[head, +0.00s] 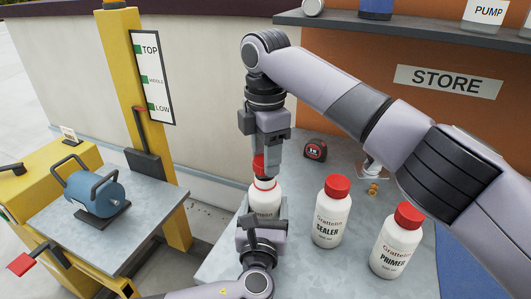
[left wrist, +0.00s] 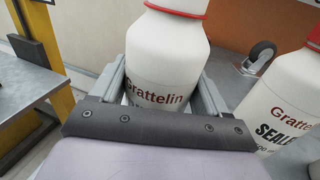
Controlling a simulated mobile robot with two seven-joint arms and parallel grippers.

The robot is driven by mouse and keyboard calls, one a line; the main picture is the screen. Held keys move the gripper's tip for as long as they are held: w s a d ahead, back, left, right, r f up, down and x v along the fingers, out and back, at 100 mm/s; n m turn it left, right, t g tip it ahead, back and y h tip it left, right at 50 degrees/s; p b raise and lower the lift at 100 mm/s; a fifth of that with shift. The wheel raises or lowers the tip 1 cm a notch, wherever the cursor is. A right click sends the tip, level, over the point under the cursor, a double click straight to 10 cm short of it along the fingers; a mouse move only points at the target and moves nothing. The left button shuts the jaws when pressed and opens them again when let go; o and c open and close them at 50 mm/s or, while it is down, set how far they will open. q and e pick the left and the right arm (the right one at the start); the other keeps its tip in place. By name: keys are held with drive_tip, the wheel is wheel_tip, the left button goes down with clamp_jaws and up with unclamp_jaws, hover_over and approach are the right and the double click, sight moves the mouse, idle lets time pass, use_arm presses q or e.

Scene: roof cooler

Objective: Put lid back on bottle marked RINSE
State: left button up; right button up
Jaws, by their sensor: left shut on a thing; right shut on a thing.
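A white Grattelin bottle (head: 264,200) with a red ring at its neck stands upright on the grey bench. My left gripper (head: 264,218) is shut around its body; the left wrist view shows the bottle (left wrist: 165,60) between both fingers. The gripper hides the product name below "Grattelin", so I cannot read RINSE. My right gripper (head: 268,158) points down from above, shut on a red lid (head: 258,165).
White bottles marked SEALER (head: 331,222) and PRIMER (head: 397,248), both with red lids, stand to the right. A tape measure (head: 315,149) lies behind on the bench. A STORE shelf (head: 420,32) overhangs the back. A yellow lift (head: 145,120) with a blue motor-like unit (head: 95,193) stands left.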

drive_tip(key=shift+f, duration=0.1)
drive_tip(key=shift+f, duration=0.8)
drive_tip(key=shift+f, duration=0.55)
